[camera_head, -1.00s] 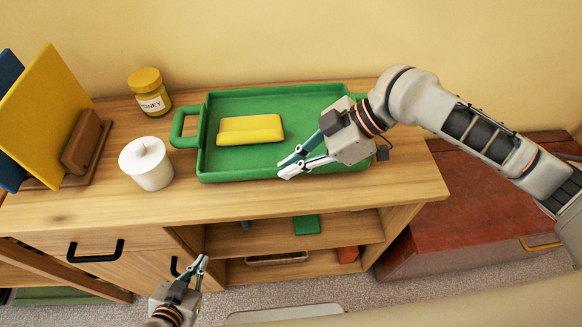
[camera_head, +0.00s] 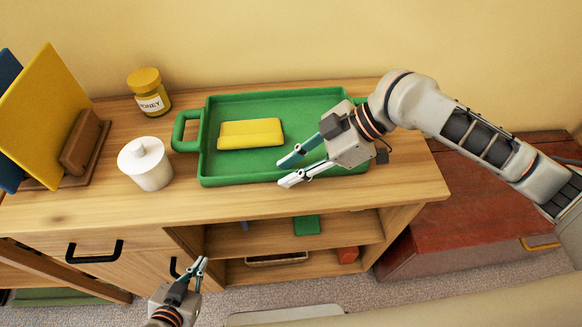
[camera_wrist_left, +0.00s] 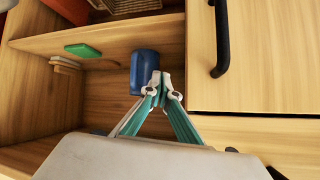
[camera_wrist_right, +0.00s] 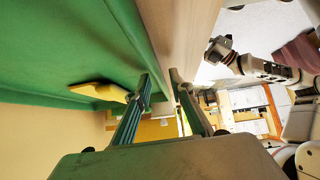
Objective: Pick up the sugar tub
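The sugar tub appears to be the white lidded tub (camera_head: 146,165) with a knob on top. It stands upright on the wooden cabinet top, left of the green tray. No gripper touches it. My right gripper (camera_head: 284,173) is open and empty at the tray's front right part, well to the right of the tub. In the right wrist view its fingertips (camera_wrist_right: 161,82) are apart beside the tray wall. My left gripper (camera_head: 202,262) is low in front of the cabinet's shelves, below the tub. In the left wrist view its fingertips (camera_wrist_left: 160,84) meet with nothing visible between them.
The green tray (camera_head: 210,172) holds a yellow block (camera_head: 250,134). A honey jar (camera_head: 149,92) stands behind the tub. A wooden rack (camera_head: 88,150) with yellow and blue boards is at the left. A blue object (camera_wrist_left: 146,70) sits in the shelf. The top in front of the tub is clear.

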